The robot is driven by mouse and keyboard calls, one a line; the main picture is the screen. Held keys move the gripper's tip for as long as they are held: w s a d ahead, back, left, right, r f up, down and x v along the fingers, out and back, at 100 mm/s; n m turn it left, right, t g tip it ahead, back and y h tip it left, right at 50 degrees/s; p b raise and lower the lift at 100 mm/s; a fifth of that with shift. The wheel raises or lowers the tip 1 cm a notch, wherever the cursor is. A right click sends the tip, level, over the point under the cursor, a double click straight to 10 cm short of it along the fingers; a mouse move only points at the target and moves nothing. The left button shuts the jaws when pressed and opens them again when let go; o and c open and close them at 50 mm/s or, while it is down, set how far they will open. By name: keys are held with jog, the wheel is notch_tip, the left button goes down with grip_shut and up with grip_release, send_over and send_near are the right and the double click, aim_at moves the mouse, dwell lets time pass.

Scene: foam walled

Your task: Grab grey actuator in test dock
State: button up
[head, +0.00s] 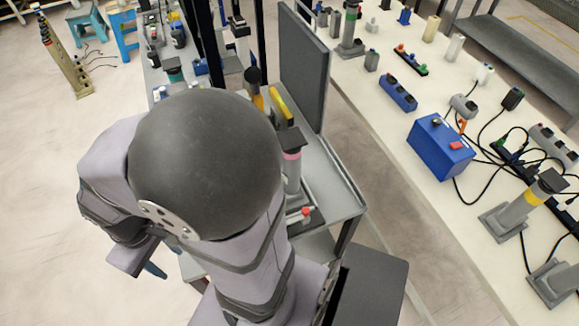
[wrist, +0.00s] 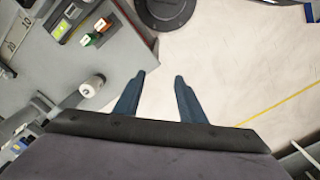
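My gripper (wrist: 157,82) is open and empty in the wrist view, its two blue fingers apart over pale floor. In the head view only a blue fingertip (head: 155,270) shows below my arm at left. A grey cylindrical actuator with a pink band and dark top (head: 292,168) stands on the grey cart, partly behind my arm. Another grey actuator with a yellow band (head: 522,209) stands in a grey holder on the right-hand table. I cannot tell which holder is the test dock. My gripper touches neither.
The grey cart (head: 340,205) has an upright dark panel (head: 304,65) at its back. The long white table (head: 390,140) holds a blue box (head: 440,147), cables and several devices. In the wrist view, a grey surface with green and orange buttons (wrist: 92,38) lies left of my gripper.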

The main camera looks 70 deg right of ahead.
jog(key=shift+o, duration=0.7)
jog(key=o, duration=0.5)
jog(key=shift+c, duration=0.2)
